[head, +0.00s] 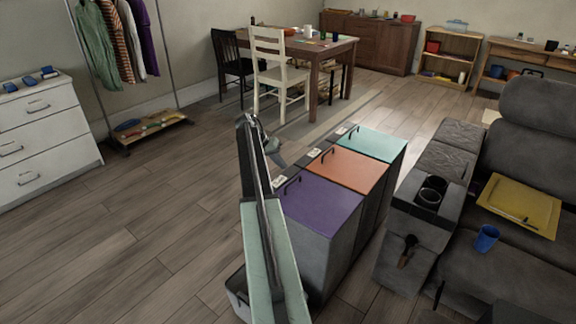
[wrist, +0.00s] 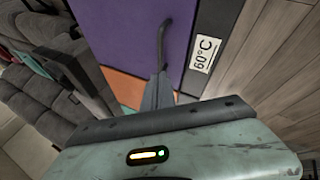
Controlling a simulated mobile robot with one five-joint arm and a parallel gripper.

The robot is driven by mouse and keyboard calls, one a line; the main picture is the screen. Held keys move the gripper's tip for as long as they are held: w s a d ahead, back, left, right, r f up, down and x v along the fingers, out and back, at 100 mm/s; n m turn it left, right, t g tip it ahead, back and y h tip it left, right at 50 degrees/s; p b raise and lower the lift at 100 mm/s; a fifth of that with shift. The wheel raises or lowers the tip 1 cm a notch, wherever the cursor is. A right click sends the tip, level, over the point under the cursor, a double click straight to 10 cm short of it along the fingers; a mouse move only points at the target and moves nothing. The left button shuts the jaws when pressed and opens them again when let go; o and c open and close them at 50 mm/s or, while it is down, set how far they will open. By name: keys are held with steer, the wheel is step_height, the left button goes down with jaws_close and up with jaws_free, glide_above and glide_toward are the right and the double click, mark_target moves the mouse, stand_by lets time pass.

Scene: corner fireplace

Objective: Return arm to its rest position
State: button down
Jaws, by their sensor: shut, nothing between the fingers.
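My arm rises from the bottom of the head view, and my gripper (head: 281,163) hangs from its upper end, in front of the hampers. In the wrist view my gripper (wrist: 160,76) is shut, its grey fingers together and empty. The fingertips overlap the lower end of the black handle on the purple lid (wrist: 125,25); I cannot tell whether they touch it. In the head view the purple lid (head: 318,204) is closed, nearest me, with an orange lid (head: 348,170) and a teal lid (head: 368,144) behind it.
A grey sofa (head: 530,130) with a yellow tray (head: 520,203) and a blue cup (head: 486,238) is at right. A white dresser (head: 45,135) and clothes rack (head: 150,127) stand at left. A dining table (head: 318,50) is behind. The wooden floor at left is clear.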

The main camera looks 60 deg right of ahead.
steer(key=w+r, duration=0.1)
steer(key=w+a+r+p, duration=0.1)
steer(key=w+r, duration=0.1)
steer(key=w, duration=0.1)
steer(key=shift+w+a+p, duration=0.1)
steer(key=shift+a+p, duration=0.25)
steer(key=shift+p, duration=0.05)
steer(key=shift+w, duration=0.1)
